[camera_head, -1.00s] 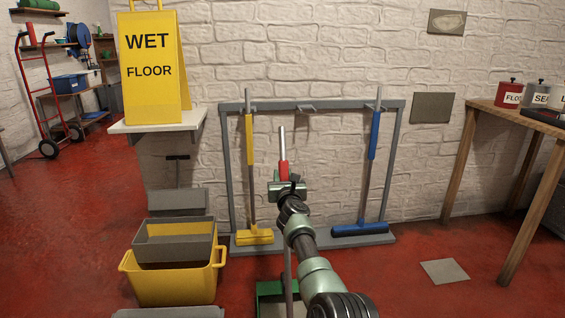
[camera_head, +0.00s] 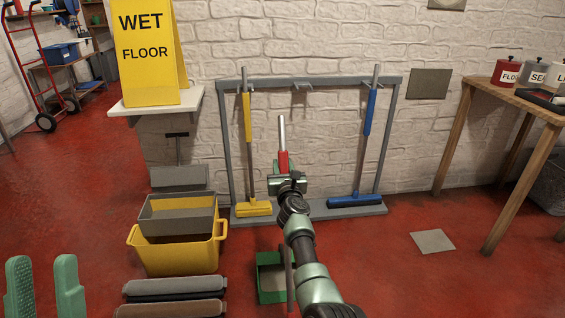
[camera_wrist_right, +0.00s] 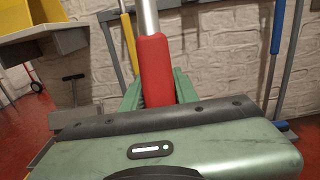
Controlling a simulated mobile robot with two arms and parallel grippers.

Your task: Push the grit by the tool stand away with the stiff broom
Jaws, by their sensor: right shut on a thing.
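My right gripper (camera_head: 286,180) is shut on the red grip of a long-handled tool (camera_head: 283,160), its metal pole upright in front of the tool stand. The same red grip (camera_wrist_right: 153,72) stands between the green fingers in the right wrist view. The pole runs down behind my arm; its lower end is hidden, so I cannot tell its head. The grey tool stand (camera_head: 310,83) holds a yellow tool (camera_head: 247,120) and a blue broom (camera_head: 370,113); its middle hook is empty. My left gripper (camera_head: 44,288) is open and empty at lower left. I cannot make out any grit.
A green-edged tray (camera_head: 265,262) lies on the floor below my right arm. A wet floor sign (camera_head: 147,55) stands on a shelf. A wooden table (camera_head: 535,105) is right; a flat grey plate (camera_head: 432,241) lies on open floor.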

